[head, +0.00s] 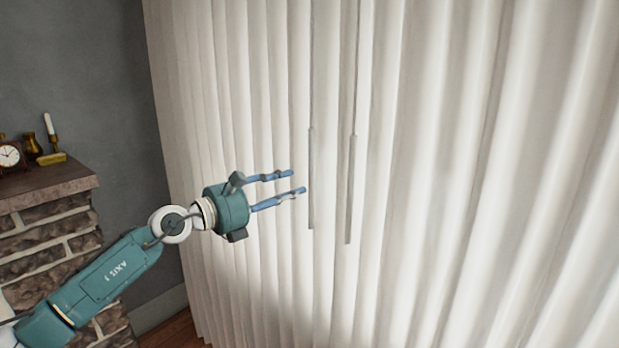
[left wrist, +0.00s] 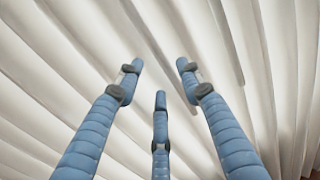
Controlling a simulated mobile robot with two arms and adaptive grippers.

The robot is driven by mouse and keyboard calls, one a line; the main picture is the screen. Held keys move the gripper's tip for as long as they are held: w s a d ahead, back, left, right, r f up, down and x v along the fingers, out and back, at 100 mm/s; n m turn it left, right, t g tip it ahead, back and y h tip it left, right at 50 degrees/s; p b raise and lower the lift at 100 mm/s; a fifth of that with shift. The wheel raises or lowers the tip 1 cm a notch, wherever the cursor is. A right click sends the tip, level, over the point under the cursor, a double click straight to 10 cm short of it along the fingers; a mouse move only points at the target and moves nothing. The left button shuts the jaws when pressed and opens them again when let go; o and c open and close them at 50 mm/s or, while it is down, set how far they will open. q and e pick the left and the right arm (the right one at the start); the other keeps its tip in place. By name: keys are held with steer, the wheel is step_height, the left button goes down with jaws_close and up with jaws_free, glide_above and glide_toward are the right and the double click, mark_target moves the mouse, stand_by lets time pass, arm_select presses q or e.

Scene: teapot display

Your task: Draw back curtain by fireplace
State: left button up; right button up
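White pleated curtains (head: 450,150) fill the middle and right of the head view and hang closed. Two thin grey pull rods hang at their middle: a left rod (head: 311,180) and a right rod (head: 351,190). My left gripper (head: 298,181) reaches in from the left, its blue fingers apart and empty. Its fingertips point at the left rod and appear just short of it; the exact depth gap is hard to tell. In the left wrist view, three spread fingers (left wrist: 160,85) face the curtain folds (left wrist: 60,60). My right gripper is not in view.
A stone fireplace with a wooden mantel (head: 45,190) stands at the left. A grey wall (head: 90,80) lies between fireplace and curtain.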

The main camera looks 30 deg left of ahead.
arm_select(q)
steer(key=p+x, duration=0.3)
steer(key=x, duration=0.4)
jaws_close()
